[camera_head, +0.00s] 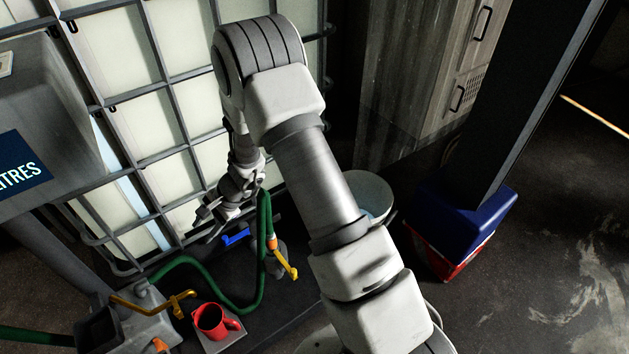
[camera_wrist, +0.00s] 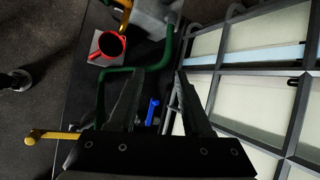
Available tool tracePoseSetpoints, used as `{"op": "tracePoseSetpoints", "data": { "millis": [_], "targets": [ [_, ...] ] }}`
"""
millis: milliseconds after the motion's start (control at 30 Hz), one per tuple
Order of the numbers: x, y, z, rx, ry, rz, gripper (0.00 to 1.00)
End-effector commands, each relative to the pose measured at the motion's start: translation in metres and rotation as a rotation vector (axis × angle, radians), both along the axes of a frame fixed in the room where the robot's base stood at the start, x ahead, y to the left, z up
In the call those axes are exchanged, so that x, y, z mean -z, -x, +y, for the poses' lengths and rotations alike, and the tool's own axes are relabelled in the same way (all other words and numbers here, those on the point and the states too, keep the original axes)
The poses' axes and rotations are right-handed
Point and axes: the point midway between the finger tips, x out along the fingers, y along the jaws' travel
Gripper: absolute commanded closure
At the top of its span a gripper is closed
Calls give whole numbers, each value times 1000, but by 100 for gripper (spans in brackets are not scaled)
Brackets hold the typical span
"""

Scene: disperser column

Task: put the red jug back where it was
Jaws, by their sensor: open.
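The red jug (camera_head: 212,320) stands upright on a small pale square plate (camera_head: 232,342) at the bottom of the head view, its handle to the right. In the wrist view the red jug (camera_wrist: 110,44) shows at the upper left, on the pale plate (camera_wrist: 94,58). My gripper (camera_head: 205,228) is above and behind the jug, beside the caged tank, well apart from the jug. In the wrist view my gripper (camera_wrist: 157,80) has its fingers spread with nothing between them.
A green hose (camera_head: 243,309) loops between the jug and my gripper. Yellow handles (camera_head: 286,264) and a blue lever (camera_head: 236,237) stick out nearby. The caged tank (camera_head: 172,103) stands behind. A white bucket (camera_head: 371,192) and a blue-and-red box (camera_head: 463,232) stand right.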

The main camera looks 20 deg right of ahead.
Motion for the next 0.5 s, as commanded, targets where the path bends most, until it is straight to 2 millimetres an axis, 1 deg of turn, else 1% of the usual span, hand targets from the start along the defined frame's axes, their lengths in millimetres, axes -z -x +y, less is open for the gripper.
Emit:
{"op": "tracePoseSetpoints", "data": {
  "millis": [33, 67, 100, 167, 200, 300, 367, 400, 500],
  "targets": [
    [-27, -1, -2, -38, 3, -40, 51],
    [-41, 0, -3, -63, 7, -59, 51],
    [-59, 2, -5, -98, 13, -86, 51],
    [-85, 7, -8, -150, 24, -125, 51],
    [-101, 12, -11, -184, 33, -149, 51],
    [-140, 25, -19, -267, 63, -210, 51],
    [-162, 34, -24, -315, 86, -245, 51],
    [-176, 41, -28, -345, 102, -268, 51],
    [-207, 60, -40, -422, 150, -323, 51]
  ]
}}
